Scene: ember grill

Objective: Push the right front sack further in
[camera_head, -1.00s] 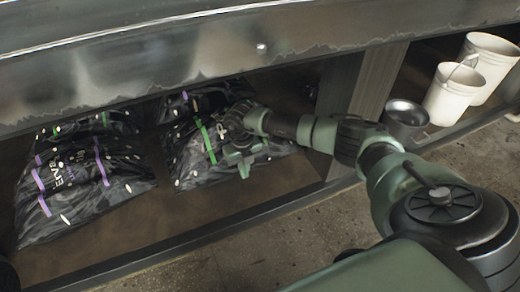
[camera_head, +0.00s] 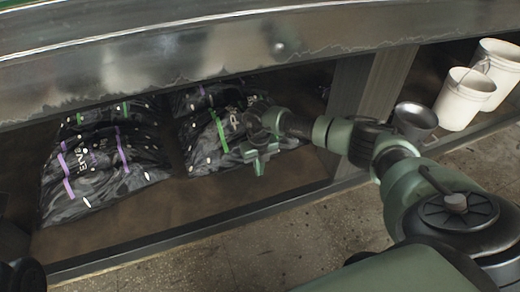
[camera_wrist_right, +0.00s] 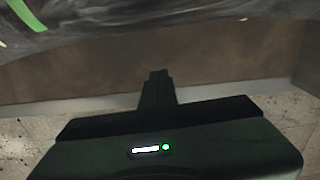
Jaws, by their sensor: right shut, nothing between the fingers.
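The right front sack (camera_head: 202,150) is black and shiny with a green stripe and pale marks. It lies on the brown shelf (camera_head: 165,215) under the metal counter, right of the left front sack (camera_head: 90,180). My right gripper (camera_head: 260,163) is shut and empty, at the right part of the sack's front and partly covering it. I cannot tell whether it touches. In the right wrist view, the shut fingers (camera_wrist_right: 158,75) point over bare shelf, and the sack (camera_wrist_right: 70,14) with its green stripe is at the top left, apart from the fingertips in the picture. My left gripper is not in view.
More sacks (camera_head: 188,101) lie behind the front ones. The metal counter edge (camera_head: 200,55) hangs above. A post (camera_head: 365,85) stands right of the sacks. A dark pot (camera_head: 414,122) and white buckets (camera_head: 462,100) stand beyond it. A raised lip (camera_head: 190,236) runs along the shelf front.

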